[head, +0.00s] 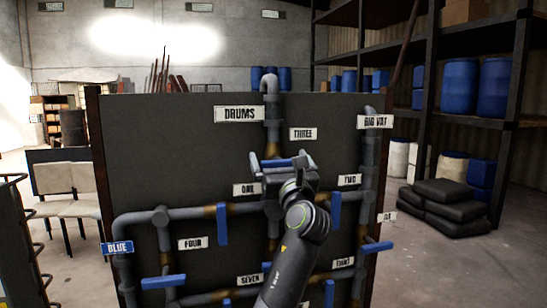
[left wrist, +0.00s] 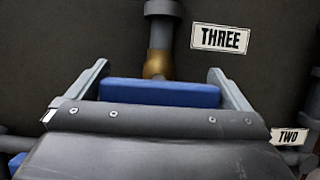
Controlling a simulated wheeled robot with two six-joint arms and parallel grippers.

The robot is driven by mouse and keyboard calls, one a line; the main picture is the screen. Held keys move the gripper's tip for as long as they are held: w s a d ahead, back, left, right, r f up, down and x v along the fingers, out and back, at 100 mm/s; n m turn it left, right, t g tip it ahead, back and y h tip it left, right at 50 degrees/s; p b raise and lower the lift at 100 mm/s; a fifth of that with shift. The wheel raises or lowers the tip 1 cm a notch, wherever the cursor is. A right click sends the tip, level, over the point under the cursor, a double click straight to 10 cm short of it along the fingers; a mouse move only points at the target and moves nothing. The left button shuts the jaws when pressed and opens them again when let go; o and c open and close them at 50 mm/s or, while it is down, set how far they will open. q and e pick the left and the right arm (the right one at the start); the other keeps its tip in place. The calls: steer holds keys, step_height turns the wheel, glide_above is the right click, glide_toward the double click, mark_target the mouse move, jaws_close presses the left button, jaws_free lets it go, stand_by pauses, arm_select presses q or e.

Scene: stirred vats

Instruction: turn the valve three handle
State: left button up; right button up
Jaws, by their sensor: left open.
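The valve three handle (head: 280,162) is a blue bar lying level across the vertical pipe, just below the THREE label (head: 302,134). My left gripper (head: 283,157) is in front of it, fingers open and pointing at the panel. In the left wrist view the blue handle (left wrist: 160,93) lies crosswise between the two fingers of my left gripper (left wrist: 158,70), with one finger beyond each end. The cannot-see part is whether the fingers touch it. A brass-coloured fitting (left wrist: 158,65) shows behind the handle. My right gripper is in neither view.
A dark panel (head: 180,130) carries grey pipes and several other blue handles. The valve one handle (head: 222,224) and valve two handle (head: 335,210) hang upright below my gripper, one on each side. The four handle (head: 163,281) is level at lower left.

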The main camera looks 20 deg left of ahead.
arm_select(q)
steer(key=shift+w+r, duration=0.1)
steer(key=shift+r, duration=0.05)
steer(key=shift+r, duration=0.1)
steer(key=shift+c, duration=0.4)
steer(key=c, duration=0.6)
